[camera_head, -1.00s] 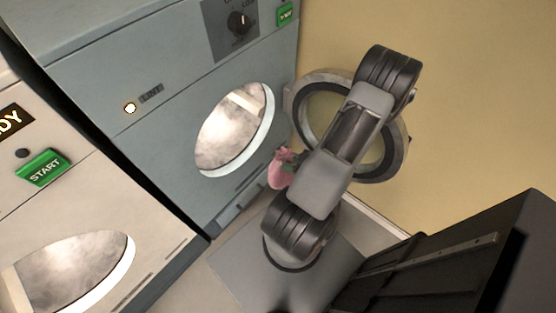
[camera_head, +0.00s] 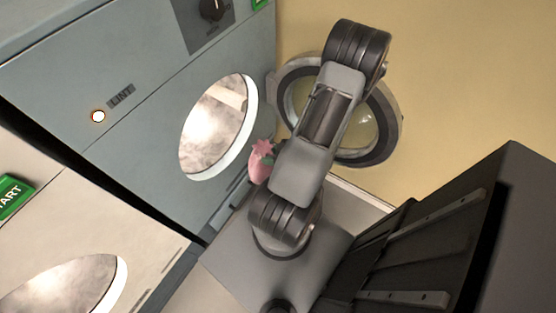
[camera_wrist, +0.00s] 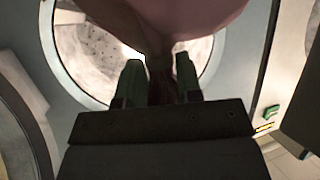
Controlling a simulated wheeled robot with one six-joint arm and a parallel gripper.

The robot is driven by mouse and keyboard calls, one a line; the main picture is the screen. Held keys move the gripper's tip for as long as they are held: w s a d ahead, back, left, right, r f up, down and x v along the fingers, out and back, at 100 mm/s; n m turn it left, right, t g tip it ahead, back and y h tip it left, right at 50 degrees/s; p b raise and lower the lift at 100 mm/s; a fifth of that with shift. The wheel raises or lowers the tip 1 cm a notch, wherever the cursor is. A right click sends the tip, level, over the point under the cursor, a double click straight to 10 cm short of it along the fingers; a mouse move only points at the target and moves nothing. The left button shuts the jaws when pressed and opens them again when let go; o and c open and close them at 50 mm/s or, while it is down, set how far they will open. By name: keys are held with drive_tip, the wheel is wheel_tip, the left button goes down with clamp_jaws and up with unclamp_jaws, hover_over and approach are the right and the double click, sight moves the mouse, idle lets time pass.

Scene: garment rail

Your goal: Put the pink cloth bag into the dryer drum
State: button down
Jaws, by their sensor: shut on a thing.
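The pink cloth bag (camera_head: 260,164) is in front of the blue-grey dryer, to the right of its round opening. In the wrist view the bag (camera_wrist: 165,15) fills the top middle, narrowing to a neck between the green fingertips. My gripper (camera_wrist: 158,84) is shut on that neck. In the head view my arm hides most of the gripper. The dryer drum (camera_head: 214,128) shows as a bright metal interior inside a pale rim. It also shows behind the bag in the wrist view (camera_wrist: 85,55). The bag is outside the drum.
The round dryer door (camera_head: 393,120) stands open at the right against the yellow wall, behind my arm. A white machine (camera_head: 90,225) with a green START button (camera_head: 10,197) and its own round opening stands at the lower left. A lit lint lamp (camera_head: 98,116) is on the dryer front.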

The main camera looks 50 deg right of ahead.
drive_tip(key=w+a+f+b, duration=0.1)
drive_tip(key=w+a+b, duration=0.15)
drive_tip(key=w, duration=1.45)
drive_tip(key=w+a+b, duration=0.1)
drive_tip(key=w+b, duration=0.3)
drive_tip(key=w, duration=1.3)
wheel_tip(320, 180, down, 7)
drive_tip(key=b, duration=0.4)
drive_tip(key=shift+a+r, duration=0.15)
drive_tip(key=shift+w, duration=0.1)
drive_tip(key=c, duration=0.7)
unclamp_jaws()
drive_tip(key=p+v, duration=0.2)
drive_tip(key=v, duration=1.2)
